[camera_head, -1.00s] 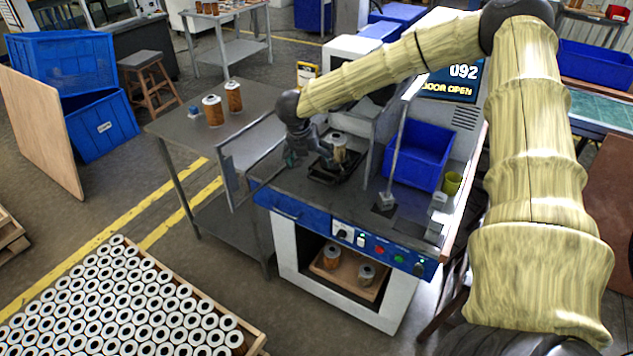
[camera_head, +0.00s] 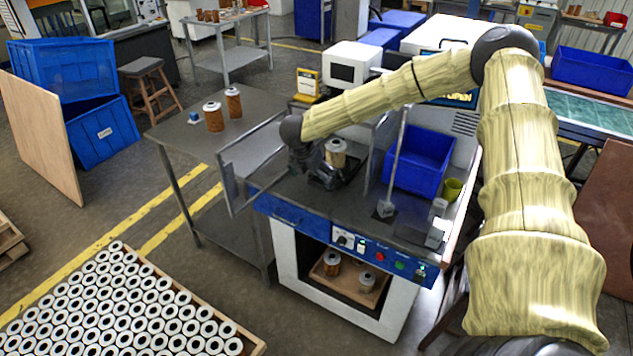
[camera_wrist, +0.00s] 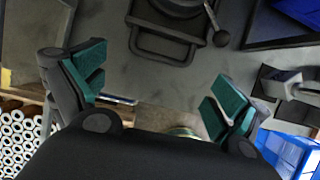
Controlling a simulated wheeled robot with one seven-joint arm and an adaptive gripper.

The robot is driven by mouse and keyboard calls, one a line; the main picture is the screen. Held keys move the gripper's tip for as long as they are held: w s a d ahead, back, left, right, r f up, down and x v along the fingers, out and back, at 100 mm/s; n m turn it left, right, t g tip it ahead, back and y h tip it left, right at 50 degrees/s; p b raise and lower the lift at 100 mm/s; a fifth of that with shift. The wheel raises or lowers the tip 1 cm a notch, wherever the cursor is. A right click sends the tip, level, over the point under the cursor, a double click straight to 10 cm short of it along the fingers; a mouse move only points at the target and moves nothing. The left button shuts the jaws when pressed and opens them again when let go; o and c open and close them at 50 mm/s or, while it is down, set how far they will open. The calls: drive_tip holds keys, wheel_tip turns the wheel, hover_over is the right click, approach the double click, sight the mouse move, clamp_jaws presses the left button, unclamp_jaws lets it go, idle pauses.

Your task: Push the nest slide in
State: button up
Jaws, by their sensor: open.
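The nest slide (camera_head: 327,182) is a black tray on the dark machine top, with a tan, white-capped filter cartridge (camera_head: 336,154) standing upright on it. My gripper (camera_head: 304,168) is beside the slide on its left, low over the machine top, and partly hides it. In the wrist view my gripper (camera_wrist: 155,88) is open, its two green-padded fingers wide apart with nothing between them. A black looped part, seemingly the slide's front (camera_wrist: 165,45), lies beyond the fingertips at the top, with a ball-ended knob beside it. I cannot tell whether any finger touches it.
An open door frame (camera_head: 236,180) stands left of my gripper. A thin upright post (camera_head: 396,160) and a blue bin (camera_head: 420,158) stand to the right. Two cartridges (camera_head: 213,116) stand on the side table. A lower bay (camera_head: 350,275) holds two more.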

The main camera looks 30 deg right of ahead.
sight(318, 187)
drive_tip(key=shift+p+x, duration=0.65)
drive_tip(key=shift+x, duration=2.05)
drive_tip(key=shift+c, duration=0.4)
clamp_jaws()
drive_tip(key=shift+s, duration=0.1)
